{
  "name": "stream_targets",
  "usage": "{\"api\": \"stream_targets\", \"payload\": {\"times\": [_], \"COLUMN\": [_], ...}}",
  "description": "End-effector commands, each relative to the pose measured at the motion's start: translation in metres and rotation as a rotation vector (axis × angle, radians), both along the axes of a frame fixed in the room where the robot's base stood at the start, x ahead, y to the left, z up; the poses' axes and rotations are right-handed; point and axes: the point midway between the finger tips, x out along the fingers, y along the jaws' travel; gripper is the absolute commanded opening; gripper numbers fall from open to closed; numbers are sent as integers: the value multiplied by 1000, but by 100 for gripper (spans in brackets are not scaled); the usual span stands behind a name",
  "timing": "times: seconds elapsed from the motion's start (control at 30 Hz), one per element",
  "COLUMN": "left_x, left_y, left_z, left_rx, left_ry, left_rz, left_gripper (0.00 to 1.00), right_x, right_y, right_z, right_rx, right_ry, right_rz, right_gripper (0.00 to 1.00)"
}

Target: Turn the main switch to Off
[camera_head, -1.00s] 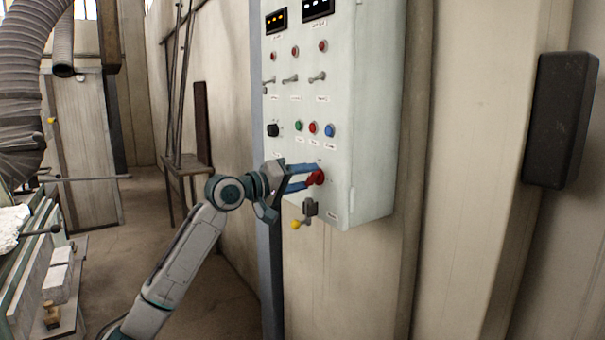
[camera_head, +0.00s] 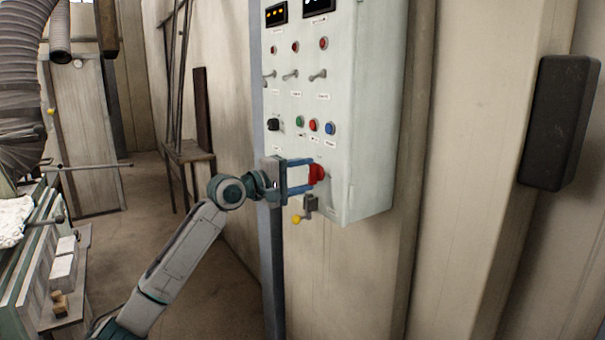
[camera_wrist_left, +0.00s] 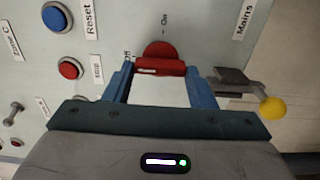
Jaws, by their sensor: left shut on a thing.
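The red main switch (camera_head: 317,174) sits low on the right of the pale control panel (camera_head: 372,120). My left gripper (camera_head: 305,176) is shut on its handle, with one blue finger at each end. In the left wrist view the red handle (camera_wrist_left: 158,67) lies crosswise between the fingers (camera_wrist_left: 163,80). A white mark shows on its left half, towards the "Off" label (camera_wrist_left: 127,56). The "On" label (camera_wrist_left: 164,19) is above the round red base. My right gripper is not in view.
A bracket with a yellow knob (camera_head: 297,219) sticks out just below the switch; it is beside the right finger in the left wrist view (camera_wrist_left: 272,109). Green, red and blue buttons (camera_head: 330,128) and a black knob (camera_head: 273,125) are above. A black box (camera_head: 560,122) hangs at right.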

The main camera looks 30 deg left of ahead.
Motion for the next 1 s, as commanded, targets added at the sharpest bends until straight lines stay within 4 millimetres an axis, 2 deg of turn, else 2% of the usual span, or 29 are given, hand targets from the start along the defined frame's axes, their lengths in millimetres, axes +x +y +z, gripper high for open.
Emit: {"api": "stream_targets", "payload": {"times": [0.43, 0.47, 0.57, 1.0], "left_x": [0, 0, 0, -6], "left_y": [0, 0, 0, 4], "left_z": [0, 0, 0, -2], "left_rx": [-12, -12, -11, -6], "left_ry": [5, 5, 5, 4], "left_rz": [0, 0, 0, 2], "left_gripper": [28, 53, 72, 73], "right_x": [0, 0, 0, 0], "right_y": [-3, -4, -4, -4], "right_z": [1, 1, 1, -5], "right_rx": [-3, -4, -4, -4], "right_ry": [0, 0, 0, 0], "right_rz": [1, 2, 2, 2], "right_gripper": [36, 36, 36, 36]}}
